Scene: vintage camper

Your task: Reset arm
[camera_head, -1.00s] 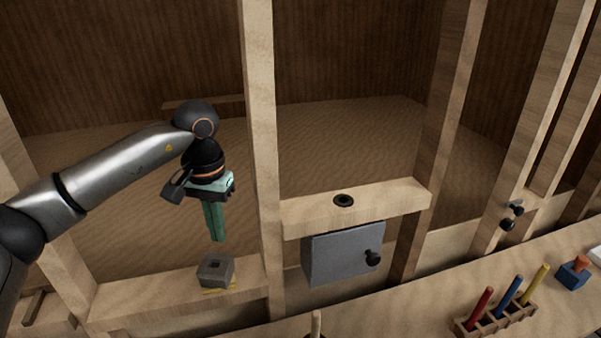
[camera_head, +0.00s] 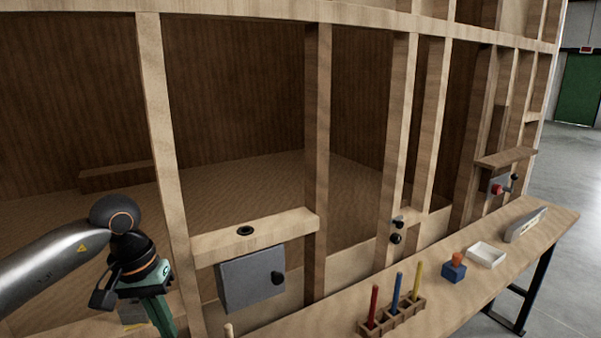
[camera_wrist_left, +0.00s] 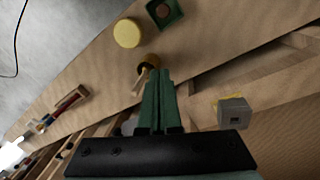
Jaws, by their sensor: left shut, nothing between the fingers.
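My left gripper (camera_head: 165,322) is at the lower left of the head view, with its green fingers pointing down and together. In the left wrist view the left gripper (camera_wrist_left: 158,75) is shut with nothing between its fingers. A small grey block (camera_head: 133,311) is partly hidden behind the left gripper in the head view. The grey block (camera_wrist_left: 234,112) lies to the right of the fingers in the wrist view, on a wooden ledge with a yellow piece under it. My right gripper is not in view.
A grey box with a black knob (camera_head: 252,279) hangs under a wooden ledge (camera_head: 290,226) right of the left gripper. Upright wooden posts stand around. The workbench (camera_head: 330,318) holds a rack of coloured sticks (camera_head: 392,318), a blue block (camera_head: 454,272) and a white tray (camera_head: 486,254).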

